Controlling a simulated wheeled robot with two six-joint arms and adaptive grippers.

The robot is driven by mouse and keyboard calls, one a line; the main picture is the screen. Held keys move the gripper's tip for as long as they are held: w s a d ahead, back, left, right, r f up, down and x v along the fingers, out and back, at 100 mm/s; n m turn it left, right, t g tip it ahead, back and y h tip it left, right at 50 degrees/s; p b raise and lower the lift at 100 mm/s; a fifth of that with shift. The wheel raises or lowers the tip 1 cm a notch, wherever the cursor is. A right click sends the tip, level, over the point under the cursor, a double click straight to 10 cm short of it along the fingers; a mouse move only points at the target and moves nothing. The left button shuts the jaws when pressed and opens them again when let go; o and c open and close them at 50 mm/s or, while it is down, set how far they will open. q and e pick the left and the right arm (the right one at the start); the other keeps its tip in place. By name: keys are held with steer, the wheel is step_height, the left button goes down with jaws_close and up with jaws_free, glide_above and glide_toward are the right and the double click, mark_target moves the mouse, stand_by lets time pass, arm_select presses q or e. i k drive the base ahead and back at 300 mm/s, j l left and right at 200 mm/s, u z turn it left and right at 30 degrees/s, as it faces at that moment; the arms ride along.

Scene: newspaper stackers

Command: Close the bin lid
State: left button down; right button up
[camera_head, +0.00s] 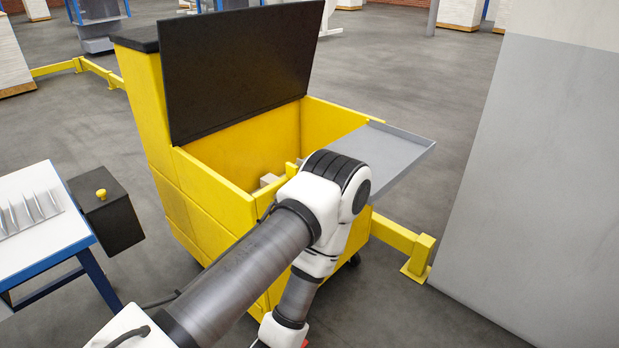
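The yellow bin (210,195) stands in the middle of the head view with its top open. Its black lid (240,65) is raised, standing nearly upright and tilted back along the bin's far left side. Inside the bin, part of a light-coloured object (269,180) shows, partly hidden. One of my arms comes in from the lower left, bends in front of the bin and points down to the bottom edge. It hides part of the bin's front. Neither of my grippers shows in the view, and no part of my arm appears to touch the lid.
A grey tray (400,150) juts from the bin's right side. A large grey panel (545,190) stands at right. A white-topped table (35,220) and a black box with a yellow button (101,194) are at left. A low yellow rail (400,238) runs behind the bin's right.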

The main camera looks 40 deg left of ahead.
mark_target(222, 70)
steer(key=u, duration=1.45)
steer(key=z, duration=0.35)
